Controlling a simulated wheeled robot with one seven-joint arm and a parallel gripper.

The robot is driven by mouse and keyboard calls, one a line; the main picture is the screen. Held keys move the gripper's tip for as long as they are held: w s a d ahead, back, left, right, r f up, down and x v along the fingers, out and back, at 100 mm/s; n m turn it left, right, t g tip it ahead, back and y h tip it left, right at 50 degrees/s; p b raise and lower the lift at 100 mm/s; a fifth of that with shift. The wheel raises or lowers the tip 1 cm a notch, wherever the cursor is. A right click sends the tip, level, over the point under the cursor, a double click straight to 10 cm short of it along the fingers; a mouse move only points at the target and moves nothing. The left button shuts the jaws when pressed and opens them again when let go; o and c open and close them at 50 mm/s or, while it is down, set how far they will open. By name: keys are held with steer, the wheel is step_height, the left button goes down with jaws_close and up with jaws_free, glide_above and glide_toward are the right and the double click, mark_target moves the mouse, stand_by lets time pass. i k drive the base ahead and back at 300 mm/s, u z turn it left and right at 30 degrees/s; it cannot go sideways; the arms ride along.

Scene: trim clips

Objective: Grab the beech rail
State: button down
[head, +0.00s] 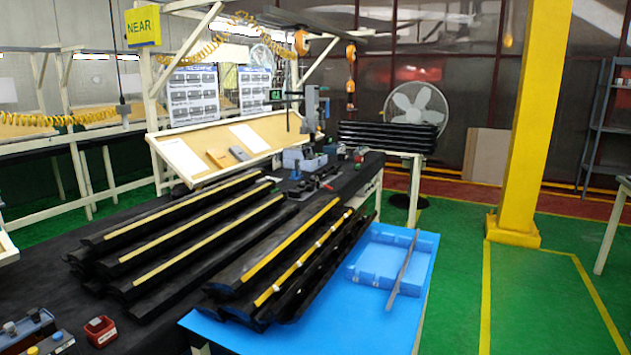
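My gripper is not in view. A long thin grey-brown rail (402,264) lies slanted across the right part of a light blue tray (370,277). Its far end reaches past the tray's back wall and its near end past the front edge. It is the only loose rail I can make out, but its colour is greyer than pale beech, so I cannot tell for sure that it is the beech rail. The tray stands on a bright blue sheet (335,325) at the bench's right end.
Black trim pieces with yellow strips (190,235) fill the bench, and another stack (285,265) lies left of the tray. A red box (101,331) sits front left. A yellow pillar (535,120) stands at right. Green floor (530,300) right of the bench is clear.

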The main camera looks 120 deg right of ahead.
mark_target(305, 187)
steer(key=u, duration=5.8)
steer(key=i, duration=2.9)
steer(key=u, duration=2.1)
steer(key=i, duration=0.25)
steer(key=z, duration=0.05)
